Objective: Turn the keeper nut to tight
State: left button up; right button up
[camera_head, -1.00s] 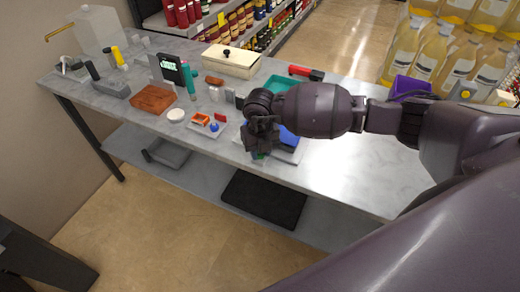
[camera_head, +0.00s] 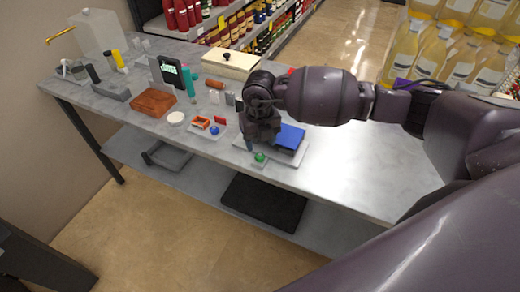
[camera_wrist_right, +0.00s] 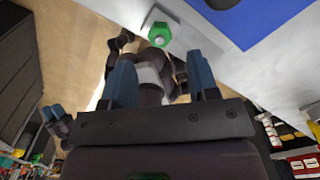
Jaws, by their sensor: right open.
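A green nut-like part (camera_head: 260,157) with a pale centre is at the front edge of a light base plate, beside a blue block (camera_head: 290,136); I take it as the keeper nut. In the right wrist view the green part (camera_wrist_right: 160,35) lies beyond the fingertips, apart from them, with the blue block (camera_wrist_right: 225,18) to its right. My right gripper (camera_head: 250,144) is just behind and left of the green part. Its two blue fingers (camera_wrist_right: 161,80) are spread and empty. A dark piece with blue tips (camera_wrist_right: 55,115) looks like my left gripper; its opening is unclear.
The grey table (camera_head: 350,165) is clear to the right of the plate. Left of my right gripper are a small tray (camera_head: 205,130) with orange, red and blue parts, a white round item (camera_head: 178,118) and a brown block (camera_head: 153,102). A cream box (camera_head: 230,62) stands behind.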

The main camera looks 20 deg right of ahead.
aim_at(260, 156)
notch_tip(260, 156, up, 5)
jog(key=shift+r, duration=0.15)
dwell(0.5)
